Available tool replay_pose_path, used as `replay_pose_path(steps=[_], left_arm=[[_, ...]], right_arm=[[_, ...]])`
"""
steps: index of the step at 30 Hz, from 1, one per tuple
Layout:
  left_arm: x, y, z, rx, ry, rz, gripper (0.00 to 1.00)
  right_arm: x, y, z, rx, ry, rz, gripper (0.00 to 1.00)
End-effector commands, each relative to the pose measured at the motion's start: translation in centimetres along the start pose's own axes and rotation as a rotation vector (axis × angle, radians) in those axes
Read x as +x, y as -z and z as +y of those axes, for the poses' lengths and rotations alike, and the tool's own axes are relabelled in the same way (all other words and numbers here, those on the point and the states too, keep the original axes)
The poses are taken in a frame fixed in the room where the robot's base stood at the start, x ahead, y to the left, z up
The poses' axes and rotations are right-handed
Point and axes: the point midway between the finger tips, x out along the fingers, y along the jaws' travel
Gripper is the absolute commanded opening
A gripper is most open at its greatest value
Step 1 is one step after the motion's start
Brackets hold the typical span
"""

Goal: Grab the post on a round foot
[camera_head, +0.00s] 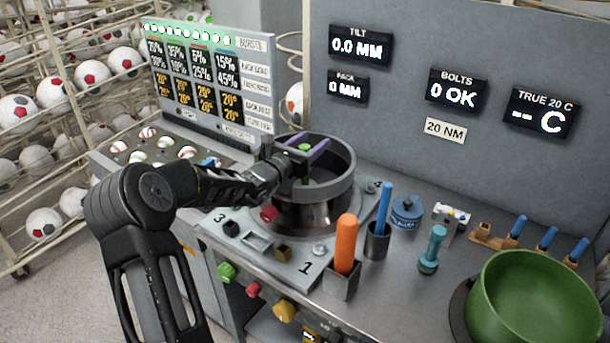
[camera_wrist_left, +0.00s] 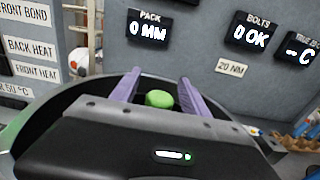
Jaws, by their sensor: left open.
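A green post (camera_head: 305,149) stands inside the round metal ring of the press (camera_head: 345,190). Its rounded green top also shows in the left wrist view (camera_wrist_left: 160,99); its foot is hidden by my gripper and the ring. My left gripper (camera_head: 303,155) is over the ring, its two purple fingers apart on either side of the green top. In the left wrist view the fingers (camera_wrist_left: 158,92) show a gap on both sides of it. A separate teal post on a round foot (camera_head: 432,250) stands upright on the bench to the right. My right gripper is not in view.
An orange-handled tool (camera_head: 346,245) and a blue-handled one (camera_head: 385,208) stand in holders right of the press. A green bowl (camera_head: 535,300) is at the front right. A panel with displays (camera_head: 455,90) rises behind. Racks of balls (camera_head: 40,120) stand left.

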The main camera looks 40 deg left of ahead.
Motion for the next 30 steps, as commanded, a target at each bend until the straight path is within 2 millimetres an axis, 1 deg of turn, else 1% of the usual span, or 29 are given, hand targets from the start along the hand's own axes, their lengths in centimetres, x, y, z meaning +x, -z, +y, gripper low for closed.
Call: replay_pose_path(steps=[16,17,30], left_arm=[[-0.04,0.03,0.01,0.001,0.000,0.000,0.53],[-0.04,0.03,0.01,0.001,0.000,0.000,0.52],[-0.04,0.02,0.01,0.001,0.000,0.000,0.16]], right_arm=[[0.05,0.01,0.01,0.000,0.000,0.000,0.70],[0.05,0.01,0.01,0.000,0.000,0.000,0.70],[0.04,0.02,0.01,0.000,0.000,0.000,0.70]])
